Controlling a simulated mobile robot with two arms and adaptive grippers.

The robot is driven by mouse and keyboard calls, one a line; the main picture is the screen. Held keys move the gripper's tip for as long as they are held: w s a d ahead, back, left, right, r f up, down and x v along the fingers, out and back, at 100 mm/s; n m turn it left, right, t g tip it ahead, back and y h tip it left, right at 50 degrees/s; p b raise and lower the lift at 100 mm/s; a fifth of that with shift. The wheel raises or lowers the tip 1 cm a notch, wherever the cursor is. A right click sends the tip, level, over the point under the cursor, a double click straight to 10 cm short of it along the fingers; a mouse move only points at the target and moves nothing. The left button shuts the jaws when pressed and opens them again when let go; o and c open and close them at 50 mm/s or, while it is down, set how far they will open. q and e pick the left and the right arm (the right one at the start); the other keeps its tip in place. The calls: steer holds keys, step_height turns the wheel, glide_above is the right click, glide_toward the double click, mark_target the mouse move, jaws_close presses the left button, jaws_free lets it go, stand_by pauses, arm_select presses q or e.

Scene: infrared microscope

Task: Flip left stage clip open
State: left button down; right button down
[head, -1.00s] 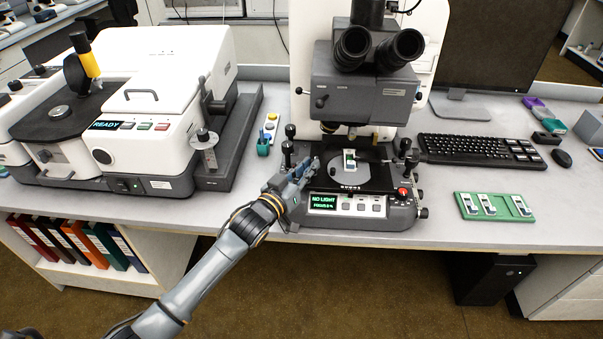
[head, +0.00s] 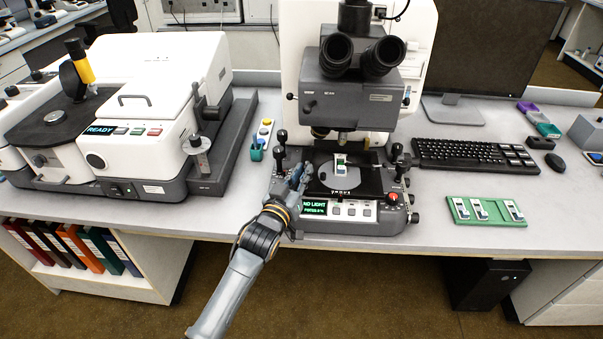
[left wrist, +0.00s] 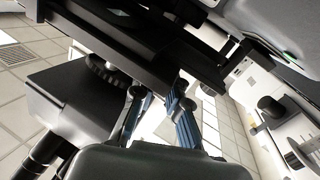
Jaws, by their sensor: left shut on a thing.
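The infrared microscope (head: 360,80) stands on the bench, with a black stage (head: 368,188) below its objective. A slide with a green and white face (head: 341,164) lies on the stage. My left gripper (head: 303,174) is at the left edge of the stage, shut on a small part there that appears to be the left stage clip. The fingers cover the clip in the head view. In the left wrist view my left gripper (left wrist: 160,105) has both blue-grey fingers close under dark stage parts, and the clip is not clear. My right gripper is not in view.
A display (head: 314,207) on the microscope base reads NO LIGHT. Black knobs (head: 281,137) stand left of the stage. A green slide holder (head: 486,211) and a keyboard (head: 475,153) lie to the right. A white instrument (head: 150,95) fills the left bench.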

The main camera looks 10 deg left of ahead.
arm_select(q)
steer(key=c, duration=1.3)
jaws_free()
steer(key=shift+r, duration=0.1)
steer(key=shift+c, duration=0.2)
steer(key=shift+s, duration=0.2)
steer(key=s+a, duration=0.2)
steer(key=s, duration=0.9)
steer(key=shift+s, duration=0.25)
